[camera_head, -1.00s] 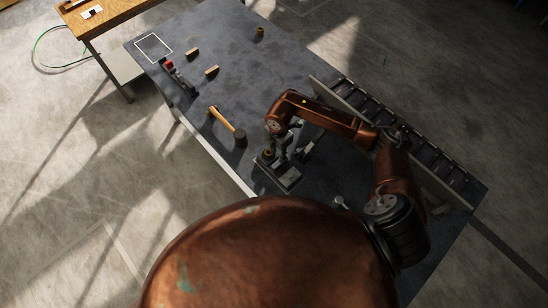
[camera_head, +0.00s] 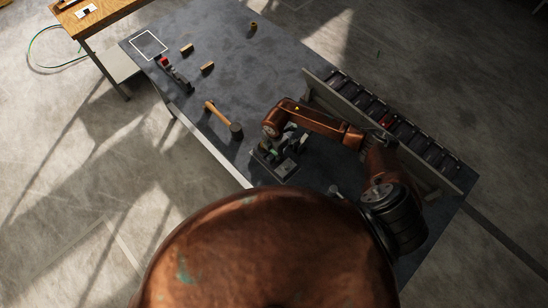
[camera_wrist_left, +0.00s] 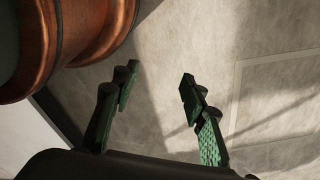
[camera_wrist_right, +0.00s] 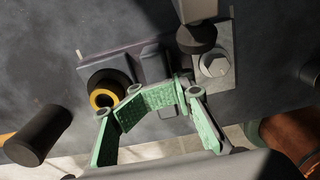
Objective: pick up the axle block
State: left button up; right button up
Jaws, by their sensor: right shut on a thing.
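My right gripper (camera_wrist_right: 184,84) has green fingers closed together over the dark steel fixture (camera_wrist_right: 92,66) on the table. It is shut on what looks like the grey axle block (camera_wrist_right: 153,66); the fingers hide much of the contact, and I cannot tell whether the block is clear of the fixture. In the head view the right gripper (camera_head: 272,150) is small and dark, low at the fixture (camera_head: 284,169). My left gripper (camera_wrist_left: 155,85) is open and empty above the floor, with its two green fingers well apart. It is hidden in the head view.
A yellow-ringed bushing (camera_wrist_right: 103,98) and a hex bolt (camera_wrist_right: 213,64) are close to the right fingers. The far table middle is mostly clear.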

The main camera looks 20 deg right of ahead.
jog(key=shift+s, duration=0.25)
grip_shut()
pick_arm(q)
jog(key=shift+s, duration=0.9)
jog(key=shift+w, duration=0.15)
pick_arm(e)
jog(key=shift+w, duration=0.2)
pick_arm(q)
jog(key=shift+w, duration=0.5)
jog(key=shift+f, duration=0.1)
pick_arm(e)
jog(key=shift+r, duration=0.1)
